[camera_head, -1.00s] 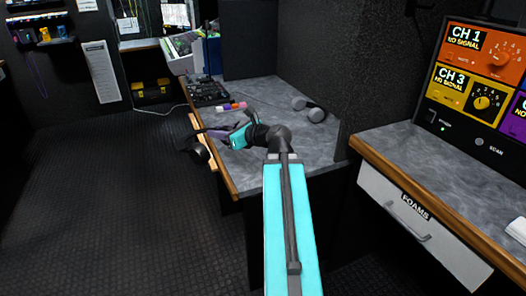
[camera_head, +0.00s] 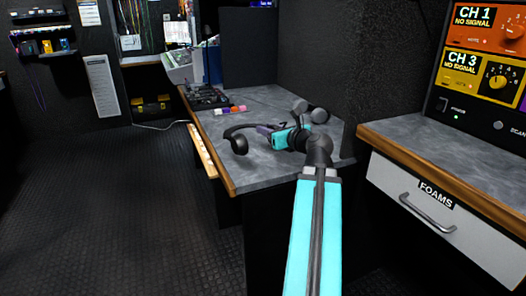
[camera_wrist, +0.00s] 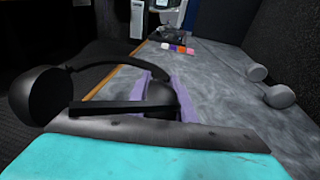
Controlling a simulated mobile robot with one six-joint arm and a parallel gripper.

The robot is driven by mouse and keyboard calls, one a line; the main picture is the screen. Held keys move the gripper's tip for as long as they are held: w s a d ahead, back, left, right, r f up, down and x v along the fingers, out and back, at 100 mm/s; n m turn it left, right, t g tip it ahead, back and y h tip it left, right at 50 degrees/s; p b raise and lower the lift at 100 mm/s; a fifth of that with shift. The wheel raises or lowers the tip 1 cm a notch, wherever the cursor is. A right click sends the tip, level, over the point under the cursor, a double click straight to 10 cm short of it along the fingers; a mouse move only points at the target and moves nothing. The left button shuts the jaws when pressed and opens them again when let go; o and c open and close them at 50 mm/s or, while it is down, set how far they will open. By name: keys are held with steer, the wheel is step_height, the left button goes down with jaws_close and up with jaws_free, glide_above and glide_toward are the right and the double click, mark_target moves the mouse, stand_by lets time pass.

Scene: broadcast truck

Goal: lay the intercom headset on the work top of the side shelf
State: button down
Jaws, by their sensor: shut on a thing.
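The black intercom headset (camera_head: 238,144) is in my gripper (camera_head: 268,130), which is shut on it. In the wrist view, the headset (camera_wrist: 45,97) has a round black ear cup at the left and a thin curved band running to the purple fingers (camera_wrist: 163,88). A dark part of it sits between the fingers. The grey work top (camera_head: 215,122) of the side shelf, with a wooden front edge, lies beneath the headset and gripper. The headset appears held just above it; whether any part touches cannot be told.
Two joined grey round pieces (camera_wrist: 279,96) lie on the work top at the right, near the dark wall. Small coloured blocks (camera_head: 230,109) and a black panel (camera_head: 207,97) stand farther back. A FOAMS drawer (camera_head: 428,212) is at the right.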

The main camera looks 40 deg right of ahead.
steer(key=s+d+b, duration=0.1)
steer(key=s+d+f+m+h+b, duration=0.1)
steer(key=s+d+b, duration=0.1)
steer(key=s+d+f+h+b, duration=0.1)
steer(key=shift+s+d+m+b, duration=0.3)
steer(key=shift+s+b, duration=0.05)
steer(key=shift+s+d+r+g+b, duration=0.1)
steer(key=shift+s+d+g+b, duration=0.2)
steer(key=shift+s+d, duration=0.1)
steer(key=shift+w+d+r+p, duration=0.25)
steer(key=shift+w+p, duration=0.1)
steer(key=shift+p, duration=1.15)
steer(key=p+x, duration=0.1)
steer(key=p, duration=0.6)
steer(key=shift+w+d, duration=0.3)
steer(key=shift+d, duration=0.05)
steer(key=shift+w+p, duration=0.1)
steer(key=shift+p, duration=0.45)
steer(key=shift+w+d+p, duration=0.25)
steer(key=shift+p, duration=0.75)
steer(key=p, duration=0.2)
steer(key=shift+w+d+p, duration=0.25)
steer(key=shift+w+p, duration=0.1)
steer(key=shift+p, duration=0.05)
steer(key=p, duration=0.3)
steer(key=shift+w+d+f+p, duration=0.25)
steer(key=shift+w+p, duration=0.1)
steer(key=shift+w, duration=0.05)
